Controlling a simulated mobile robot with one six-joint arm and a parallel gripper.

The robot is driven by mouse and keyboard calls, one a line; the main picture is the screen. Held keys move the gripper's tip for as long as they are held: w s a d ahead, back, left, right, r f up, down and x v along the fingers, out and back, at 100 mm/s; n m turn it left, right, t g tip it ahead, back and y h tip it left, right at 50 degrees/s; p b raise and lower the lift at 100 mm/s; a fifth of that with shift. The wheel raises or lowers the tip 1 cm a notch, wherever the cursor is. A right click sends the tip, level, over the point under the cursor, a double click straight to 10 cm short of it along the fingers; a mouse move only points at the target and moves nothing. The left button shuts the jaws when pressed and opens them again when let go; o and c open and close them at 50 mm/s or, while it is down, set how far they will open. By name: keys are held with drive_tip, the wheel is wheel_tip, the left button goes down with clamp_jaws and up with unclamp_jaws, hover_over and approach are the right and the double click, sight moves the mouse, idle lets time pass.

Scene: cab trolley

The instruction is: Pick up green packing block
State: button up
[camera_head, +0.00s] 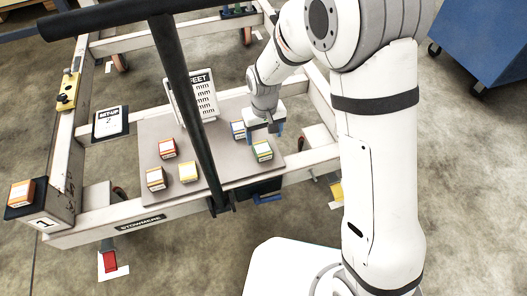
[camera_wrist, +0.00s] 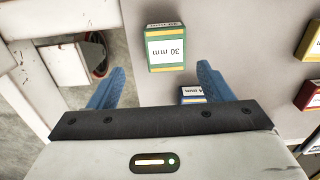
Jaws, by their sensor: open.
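The green packing block (camera_head: 262,151) stands on the grey board near its right edge in the head view. In the wrist view the green block (camera_wrist: 166,50) shows a white "30 mm" label and yellow bands, beyond the fingertips and between their lines. My gripper (camera_head: 266,126) is above the board, just behind the green block in the head view. In the wrist view its two blue fingers (camera_wrist: 160,84) are spread wide with nothing held between them. A blue block (camera_head: 238,130) stands close by; it also shows beside the right finger in the wrist view (camera_wrist: 192,94), partly hidden.
The grey board (camera_head: 215,155) also carries a red block (camera_head: 166,149), an orange block (camera_head: 156,179) and a yellow block (camera_head: 188,172). A white sheet stand (camera_head: 192,97) rises at the back. A black bar (camera_head: 184,100) crosses above the board. An orange block (camera_head: 21,192) sits on the left corner post.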

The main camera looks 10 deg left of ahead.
sight(263, 148)
drive_tip(key=f+b, duration=0.1)
drive_tip(key=f, duration=0.1)
drive_tip(key=s+f+b, duration=0.1)
drive_tip(key=f, duration=0.1)
drive_tip(key=shift+a+f+b, duration=0.15)
drive_tip(key=shift+f+b, duration=0.15)
drive_tip(key=shift+b, duration=0.05)
drive_tip(key=shift+w+f, duration=0.1)
drive_tip(key=shift+f, duration=0.35)
drive_tip(key=shift+r, duration=0.1)
drive_tip(key=c, duration=1.1)
